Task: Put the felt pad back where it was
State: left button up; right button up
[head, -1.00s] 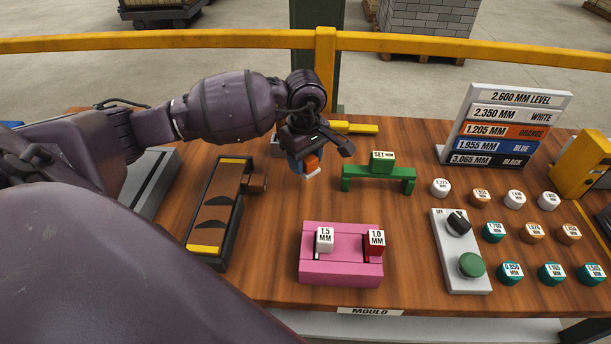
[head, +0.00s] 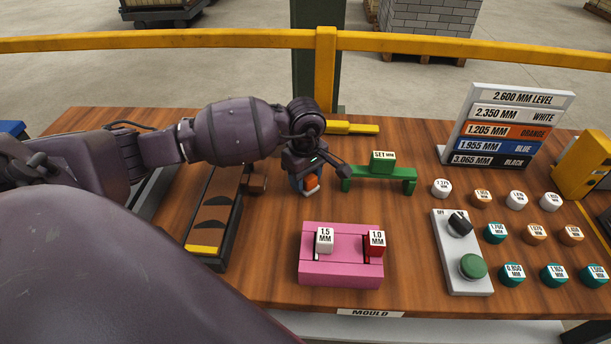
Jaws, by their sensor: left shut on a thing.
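My left gripper (head: 310,188) is over the middle of the wooden table, just left of the green bridge-shaped stand. It points down and is shut on a small orange piece (head: 311,183). A blue part and a pale part show beside the orange one. The gripper hides much of the piece, and I cannot tell whether it is the felt pad or touches the table. No other thing is clearly a felt pad. My right gripper is not in view.
The green stand (head: 379,173) is close at right. The pink block (head: 340,270) with 1.5 and 1.0 mm pieces is in front. A dark tray (head: 207,255) lies left, a yellow bar (head: 352,128) behind. A switch box (head: 462,262) and several labelled knobs stand right.

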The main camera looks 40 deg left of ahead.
pick_arm(q)
jog(key=o, duration=0.9)
jog(key=shift+r, duration=0.1)
notch_tip(320, 180, up, 12)
jog(key=shift+p, duration=0.3)
